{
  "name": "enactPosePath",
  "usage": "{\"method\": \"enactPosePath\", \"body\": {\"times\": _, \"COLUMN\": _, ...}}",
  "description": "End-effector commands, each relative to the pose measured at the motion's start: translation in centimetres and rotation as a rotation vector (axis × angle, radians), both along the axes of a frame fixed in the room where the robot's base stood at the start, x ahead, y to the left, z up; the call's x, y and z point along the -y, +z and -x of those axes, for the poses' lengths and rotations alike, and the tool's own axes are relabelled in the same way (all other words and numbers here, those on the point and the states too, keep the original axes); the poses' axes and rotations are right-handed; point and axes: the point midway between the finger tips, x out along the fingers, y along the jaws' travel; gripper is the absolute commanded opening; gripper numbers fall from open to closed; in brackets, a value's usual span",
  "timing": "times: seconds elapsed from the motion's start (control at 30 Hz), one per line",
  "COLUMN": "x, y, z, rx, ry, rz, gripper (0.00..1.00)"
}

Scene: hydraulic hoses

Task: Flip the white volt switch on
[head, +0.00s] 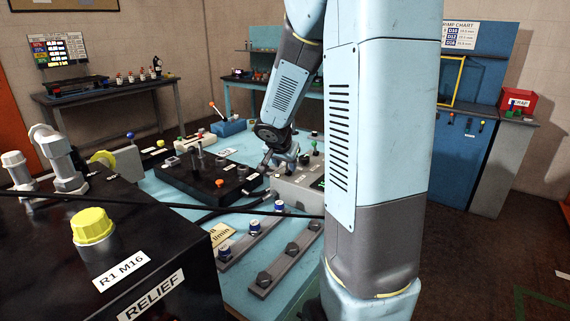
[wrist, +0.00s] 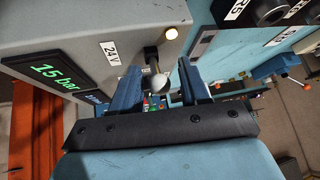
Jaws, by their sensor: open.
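The white volt switch (wrist: 160,83) shows in the wrist view as a white ball on a short dark lever. It sticks out of a grey box (wrist: 65,42) beside a "24 V" label (wrist: 110,52). My gripper (wrist: 161,78) is open, with one blue finger on each side of the white ball. I cannot tell whether either finger touches it. In the head view my gripper (head: 284,158) is small and low over the grey box (head: 297,190), and the white switch cannot be made out there.
A small round lamp (wrist: 171,34) near the switch looks pale and lit. A green display (wrist: 54,76) reads "15 bar". A black block (head: 205,178) with fittings stands left of the grey box on the blue table. Grey strips with bolts (head: 285,258) lie in front.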

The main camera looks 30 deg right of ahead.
Motion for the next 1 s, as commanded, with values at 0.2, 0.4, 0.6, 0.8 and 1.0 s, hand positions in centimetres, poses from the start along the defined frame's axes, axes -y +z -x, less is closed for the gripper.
{"method": "enactPosePath", "body": {"times": 0.2, "x": -0.2, "y": 0.4, "z": 0.2, "rx": 0.002, "ry": -0.001, "rz": 0.001, "gripper": 0.45}}
{"method": "enactPosePath", "body": {"times": 0.4, "x": -1.1, "y": 2.3, "z": 1.2, "rx": 0.004, "ry": 0.0, "rz": 0.001, "gripper": 0.45}}
{"method": "enactPosePath", "body": {"times": 0.6, "x": -2.3, "y": 4.9, "z": 2.6, "rx": 0.004, "ry": 0.001, "rz": 0.001, "gripper": 0.45}}
{"method": "enactPosePath", "body": {"times": 0.8, "x": -3.6, "y": 7.6, "z": 4.1, "rx": 0.003, "ry": 0.001, "rz": 0.001, "gripper": 0.45}}
{"method": "enactPosePath", "body": {"times": 1.0, "x": -4.6, "y": 9.9, "z": 5.3, "rx": 0.003, "ry": 0.001, "rz": 0.001, "gripper": 0.45}}
